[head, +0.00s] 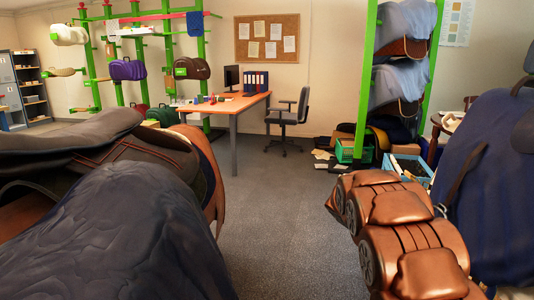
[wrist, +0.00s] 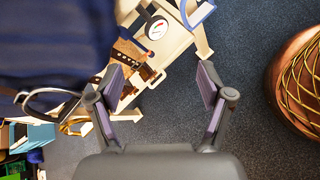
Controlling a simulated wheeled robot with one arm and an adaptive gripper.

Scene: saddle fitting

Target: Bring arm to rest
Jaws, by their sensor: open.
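My gripper (wrist: 162,88) shows in the wrist view with its two dark fingers spread apart. It is open, and I see nothing held between the fingers. I cannot tell how far below the fingers these lie.
A saddle (head: 85,155) and dark quilted cover (head: 105,245) fill the left. Carpet (head: 265,215) is clear between them, towards the desk (head: 236,107) and chair (head: 291,117).

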